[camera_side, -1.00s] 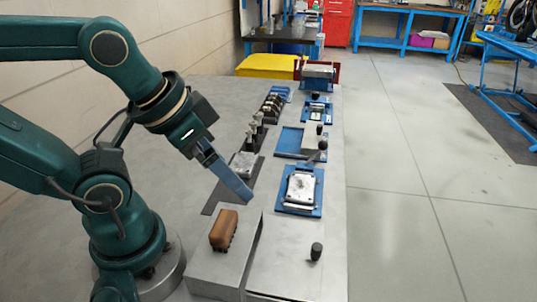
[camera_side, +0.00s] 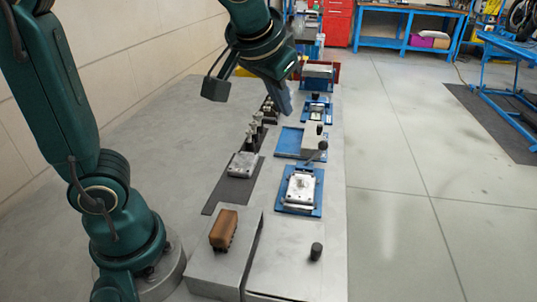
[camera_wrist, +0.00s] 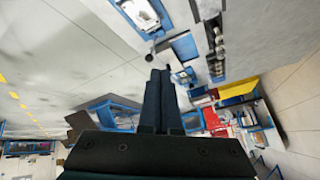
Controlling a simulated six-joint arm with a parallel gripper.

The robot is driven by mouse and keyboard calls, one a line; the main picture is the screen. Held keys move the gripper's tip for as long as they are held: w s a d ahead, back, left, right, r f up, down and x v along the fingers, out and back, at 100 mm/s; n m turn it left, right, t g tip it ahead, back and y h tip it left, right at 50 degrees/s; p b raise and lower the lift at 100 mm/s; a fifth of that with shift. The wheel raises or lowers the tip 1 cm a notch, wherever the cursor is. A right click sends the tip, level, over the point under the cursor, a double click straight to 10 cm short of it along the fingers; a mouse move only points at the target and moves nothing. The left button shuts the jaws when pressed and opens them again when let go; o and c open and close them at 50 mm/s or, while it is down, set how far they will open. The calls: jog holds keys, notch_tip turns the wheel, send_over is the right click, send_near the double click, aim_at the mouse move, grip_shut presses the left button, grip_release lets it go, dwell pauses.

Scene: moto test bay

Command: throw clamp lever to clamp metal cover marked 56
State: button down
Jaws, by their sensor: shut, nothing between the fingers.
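A silvery metal cover (camera_side: 300,187) lies on a blue clamp fixture (camera_side: 317,207) at the middle right of the bench; its marking is too small to read. A lever with a black knob (camera_side: 323,146) stands at that fixture's far edge. In the wrist view, a cover (camera_wrist: 140,14) on a blue fixture shows at the top, with a black-knobbed lever (camera_wrist: 149,58) just beyond my fingertips. My gripper (camera_side: 287,112) is shut and empty, raised above the bench's far part; its blue-grey fingers (camera_wrist: 160,71) are together and appear apart from the lever.
A second metal cover (camera_side: 242,165) lies on a dark mat (camera_side: 217,196), with several upright parts behind it. A brown block (camera_side: 223,230) sits on a grey box (camera_side: 214,267) in front. Another black knob (camera_side: 316,251) stands at the front right. More blue fixtures (camera_side: 288,142) line the right side.

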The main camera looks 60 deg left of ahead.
jog(key=w+d+f+m+y, duration=0.1)
jog(key=w+d+f+m, duration=0.1)
jog(key=w+d+f, duration=0.5)
jog(key=shift+w+f+m+g, duration=0.3)
jog(key=shift+w, duration=0.55)
send_near(315, 155)
jog(key=w+d+f, duration=0.2)
jog(key=f, duration=0.1)
jog(key=w+d+f, duration=0.1)
jog(key=d+f, duration=0.1)
jog(key=shift+w, duration=0.25)
jog(key=shift+w+a+r, duration=0.1)
jog(key=shift+a+r, duration=0.1)
jog(key=shift+a, duration=0.35)
jog(key=shift+w+a+r, duration=0.1)
jog(key=shift+a+r, duration=0.15)
jog(key=shift+a, duration=0.3)
jog(key=shift+w+a+r, duration=0.1)
jog(key=shift+a, duration=0.45)
jog(key=shift+a+r, duration=0.1)
